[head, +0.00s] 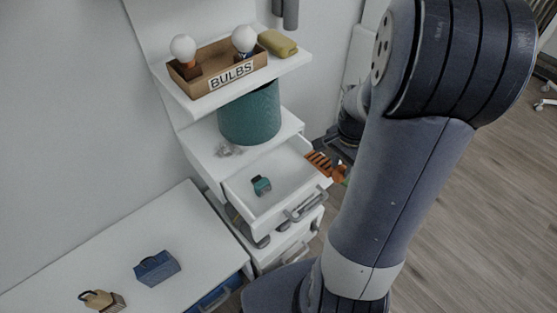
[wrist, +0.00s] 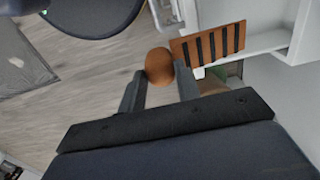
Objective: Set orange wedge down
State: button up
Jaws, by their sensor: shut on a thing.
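The orange wedge (wrist: 207,44) is a flat orange-brown piece with dark stripes. A round orange-brown knob at its near end sits between the fingers of my gripper (wrist: 158,70), which is shut on it. In the head view the striped wedge (head: 318,161) shows at the far right edge of the open white drawer (head: 290,163), with my gripper (head: 341,174) just to its right. I cannot tell whether the wedge touches the drawer. My arm hides part of this area.
A small teal object (head: 261,185) lies in the drawer, whose floor is otherwise mostly clear. A teal round container (head: 250,115) stands behind it. Above is a shelf with a BULBS box (head: 215,78) and a yellow-green block (head: 278,43). A blue box (head: 157,268) sits on the lower desk.

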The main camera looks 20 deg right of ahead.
aim_at(311, 155)
jog(key=w+a+f, duration=0.1)
jog(key=w, duration=0.2)
jog(key=w+a+f, duration=0.1)
jog(key=w+f, duration=0.1)
jog(key=w, duration=0.1)
jog(key=w+a+f, duration=0.2)
jog(key=w, duration=0.1)
jog(key=shift+w+f, duration=0.25)
jog(key=shift+w, duration=0.1)
jog(key=w+f, duration=0.1)
jog(key=w+a+f, duration=0.1)
jog(key=shift+w+f+b, duration=0.1)
jog(key=shift+w+b, duration=0.2)
jog(key=shift+f+b, duration=0.5)
jog(key=shift+f, duration=0.15)
jog(key=o, duration=1.1)
jog(key=shift+r, duration=0.1)
notch_tip(311, 155, up, 13)
jog(key=p, duration=0.2)
